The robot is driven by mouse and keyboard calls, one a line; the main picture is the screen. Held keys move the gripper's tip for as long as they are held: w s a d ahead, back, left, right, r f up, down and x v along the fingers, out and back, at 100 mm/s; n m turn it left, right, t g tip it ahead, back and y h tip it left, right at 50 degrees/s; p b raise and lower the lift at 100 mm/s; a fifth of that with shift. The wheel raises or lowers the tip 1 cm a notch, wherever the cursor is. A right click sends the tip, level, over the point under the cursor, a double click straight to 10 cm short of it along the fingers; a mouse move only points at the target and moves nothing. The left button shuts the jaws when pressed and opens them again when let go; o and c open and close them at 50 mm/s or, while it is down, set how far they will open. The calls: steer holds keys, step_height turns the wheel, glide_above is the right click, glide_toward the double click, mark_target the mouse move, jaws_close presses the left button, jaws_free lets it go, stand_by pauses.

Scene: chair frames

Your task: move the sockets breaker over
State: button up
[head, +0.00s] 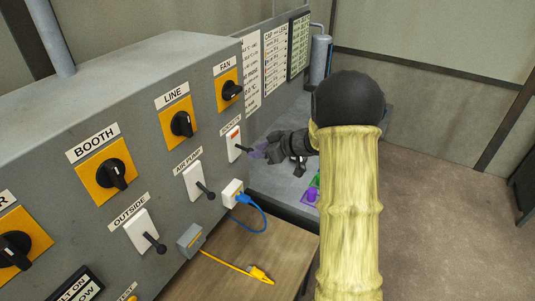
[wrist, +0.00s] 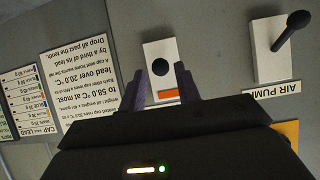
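The sockets breaker (head: 234,139) is a white plate with a black lever and an orange mark near its top, on the grey panel's right part. Its lever sticks out and down, like those of the neighbouring breakers. In the wrist view the breaker (wrist: 154,53) appears inverted, its round black lever end between my fingers. My gripper (head: 257,151) is just right of the lever in the head view. In the wrist view my gripper (wrist: 160,66) is open, one finger on each side of the lever, with a gap visible; I cannot tell any contact.
The air pump breaker (head: 193,182) is left of the sockets breaker; it also shows in the wrist view (wrist: 270,57). The outside breaker (head: 141,232) is further left. Rotary switches, including the fan switch (head: 229,90), sit above. A white socket with a blue plug (head: 243,198) is below.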

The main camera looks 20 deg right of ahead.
steer(key=shift+b+x, duration=0.5)
steer(key=shift+x, duration=0.6)
steer(key=shift+w, duration=0.1)
steer(key=c, duration=0.5)
steer(key=shift+f, duration=0.6)
steer(key=shift+a+f, duration=0.1)
steer(key=shift+f, duration=0.1)
steer(key=shift+w+a+f, duration=0.1)
steer(key=shift+a+f, duration=0.05)
steer(key=shift+f, duration=0.2)
steer(key=shift+w+a+f, duration=0.1)
steer(key=shift+a+f, duration=0.05)
steer(key=shift+f, duration=0.25)
steer(key=shift+w+a+f, duration=0.1)
steer(key=shift+w+f, duration=0.05)
steer(key=shift+f, duration=0.05)
steer(key=o, duration=0.8)
steer(key=shift+o, duration=0.2)
